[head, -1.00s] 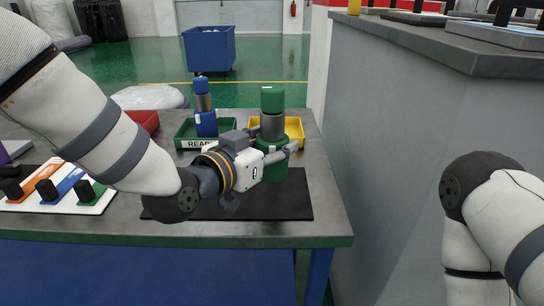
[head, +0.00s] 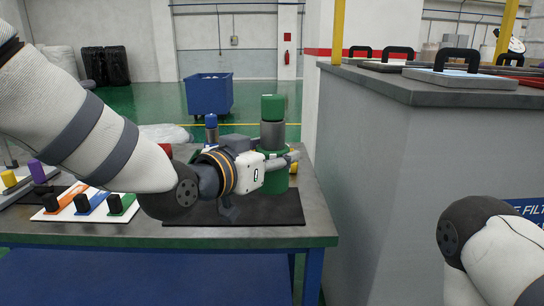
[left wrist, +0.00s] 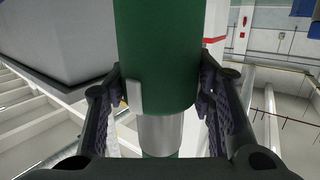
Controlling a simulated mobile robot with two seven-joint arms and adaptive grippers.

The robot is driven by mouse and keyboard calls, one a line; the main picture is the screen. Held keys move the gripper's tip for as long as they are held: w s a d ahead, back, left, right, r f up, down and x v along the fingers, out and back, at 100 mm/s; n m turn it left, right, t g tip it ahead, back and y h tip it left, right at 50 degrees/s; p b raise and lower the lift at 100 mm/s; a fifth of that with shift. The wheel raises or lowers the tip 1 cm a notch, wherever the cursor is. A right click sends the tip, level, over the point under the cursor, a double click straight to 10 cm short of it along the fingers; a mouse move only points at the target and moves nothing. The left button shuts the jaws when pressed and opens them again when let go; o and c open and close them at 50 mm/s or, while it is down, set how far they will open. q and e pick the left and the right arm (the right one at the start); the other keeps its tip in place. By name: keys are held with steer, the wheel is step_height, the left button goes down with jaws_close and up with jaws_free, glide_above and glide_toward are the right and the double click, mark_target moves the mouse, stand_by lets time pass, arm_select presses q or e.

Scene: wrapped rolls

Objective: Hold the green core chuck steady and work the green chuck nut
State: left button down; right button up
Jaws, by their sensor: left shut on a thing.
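The green core chuck (head: 275,183) stands upright on the black mat (head: 240,214), with a green lower body, a grey middle sleeve and the green chuck nut (head: 272,108) on top. My left gripper (head: 284,160) is shut on the green body, below the grey sleeve. In the left wrist view the green body (left wrist: 158,50) sits between both fingers, with the grey sleeve (left wrist: 160,134) below it in the picture. My right arm shows at the lower right, but its gripper is out of view.
A blue chuck (head: 211,130) stands behind my left gripper. A white board (head: 60,215) with orange, blue and green strips lies at the left. A tall grey counter (head: 400,170) is close to the right of the table. A blue bin (head: 208,95) stands on the floor behind.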

arm_select(q)
steer(key=shift+w+r, duration=0.1)
steer(key=shift+w, duration=0.05)
arm_select(e)
steer(key=shift+w, duration=0.1)
arm_select(q)
steer(key=shift+w, duration=0.7)
steer(key=w+b, duration=0.5)
steer(key=w, duration=0.7)
steer(key=shift+w, duration=0.15)
arm_select(e)
steer(key=s+f+g, duration=0.2)
steer(key=s+f, duration=0.4)
steer(key=shift+s+g, duration=0.2)
steer(key=shift+g, duration=0.1)
arm_select(q)
steer(key=shift+a, duration=0.1)
arm_select(e)
steer(key=shift+f, duration=0.1)
arm_select(q)
steer(key=shift+f, duration=1.25)
arm_select(e)
steer(key=shift+s+f, duration=0.15)
arm_select(q)
steer(key=shift+f, duration=0.35)
